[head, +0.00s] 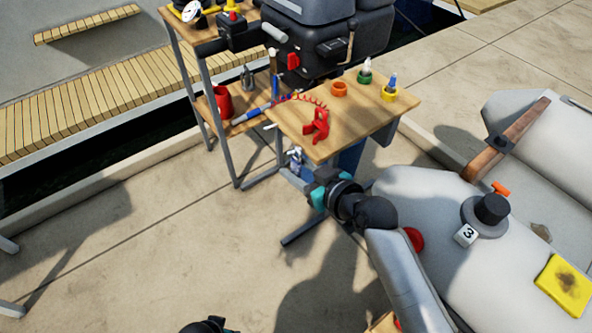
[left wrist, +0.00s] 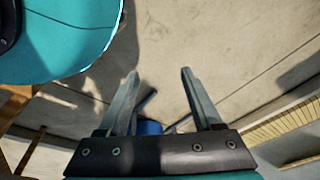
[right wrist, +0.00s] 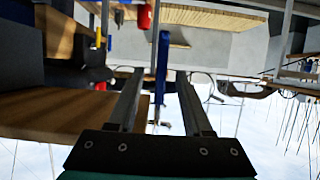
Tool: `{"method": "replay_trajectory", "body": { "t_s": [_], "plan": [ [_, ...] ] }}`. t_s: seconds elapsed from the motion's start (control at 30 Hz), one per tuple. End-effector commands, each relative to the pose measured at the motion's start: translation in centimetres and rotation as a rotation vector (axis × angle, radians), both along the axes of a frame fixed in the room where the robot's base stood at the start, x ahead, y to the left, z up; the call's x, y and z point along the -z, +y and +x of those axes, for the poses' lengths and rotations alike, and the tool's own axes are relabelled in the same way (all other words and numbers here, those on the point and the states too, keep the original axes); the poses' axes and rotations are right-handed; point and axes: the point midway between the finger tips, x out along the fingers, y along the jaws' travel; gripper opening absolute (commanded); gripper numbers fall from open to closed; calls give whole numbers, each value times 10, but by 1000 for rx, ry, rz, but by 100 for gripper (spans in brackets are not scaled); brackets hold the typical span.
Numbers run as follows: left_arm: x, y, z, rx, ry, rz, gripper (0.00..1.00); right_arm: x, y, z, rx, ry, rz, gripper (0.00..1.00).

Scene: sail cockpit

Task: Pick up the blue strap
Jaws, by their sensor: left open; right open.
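A long, narrow blue thing (right wrist: 162,70), which may be the blue strap, appears between and beyond my right fingers in the right wrist view. In the head view, a blue and white elongated thing (head: 250,115) lies by the lower wooden shelf; I cannot tell if it is the same one. My right gripper (head: 295,160) is open and empty, low beside the near edge of the wooden table; its fingers (right wrist: 160,74) also show in the right wrist view. My left gripper (left wrist: 160,75) is open and empty above the paving; its fingers are out of the head view.
The wooden table (head: 375,112) holds a red clamp-like thing (head: 316,125), an orange ring (head: 339,89) and small bottles. A grey boat hull (head: 445,215) lies at right. Open paving is at lower left.

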Motion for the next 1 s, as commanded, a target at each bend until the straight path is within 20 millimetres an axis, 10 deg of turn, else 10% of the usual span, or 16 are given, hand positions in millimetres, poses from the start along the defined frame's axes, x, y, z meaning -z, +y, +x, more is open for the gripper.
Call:
{"method": "replay_trajectory", "body": {
  "t_s": [0.47, 1.0],
  "plan": [
    [-8, -4, 5, -1, -1, -5, 67, 4, 6, 8, 0, 1, -1, 49],
    [-8, -4, 6, -2, -1, -5, 67, 4, 5, 8, 0, 1, -1, 0]
  ]
}}
